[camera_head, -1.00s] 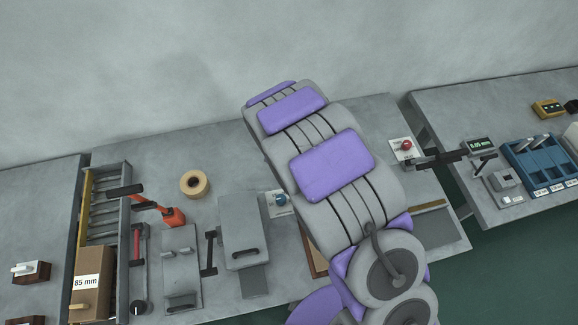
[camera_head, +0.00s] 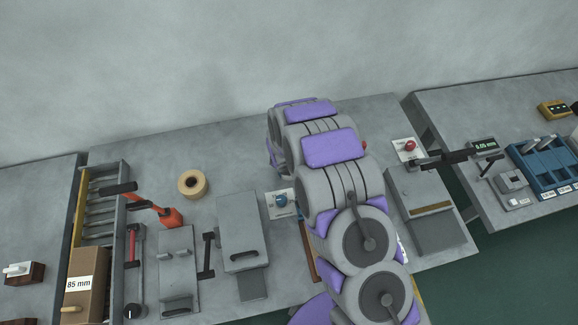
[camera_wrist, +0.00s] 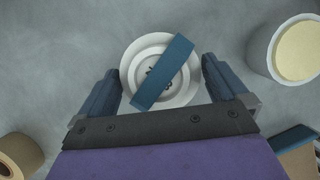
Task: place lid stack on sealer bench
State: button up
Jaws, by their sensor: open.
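The lid stack (camera_wrist: 136,55) is a round white stack with a blue band across its top and small dark print. In the wrist view it lies at the upper middle, on a grey surface. My gripper (camera_wrist: 160,70) is open, with one blue-grey finger on each side of the near part of the stack. Narrow gaps show between the fingers and the rim. In the head view my arm hides the gripper and the stack. The grey bench (camera_head: 130,165) spans the middle of that view; I cannot tell which bench is the sealer bench.
In the wrist view, a tan roll (camera_wrist: 20,152) lies lower left, a white tub with a cream top (camera_wrist: 298,48) upper right, and a brown box (camera_wrist: 300,158) lower right. In the head view, a tape roll (camera_head: 193,184) and a red-handled lever (camera_head: 170,217) stand on the bench.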

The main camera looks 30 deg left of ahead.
jog(key=shift+x, duration=1.05)
jog(key=c, duration=0.8)
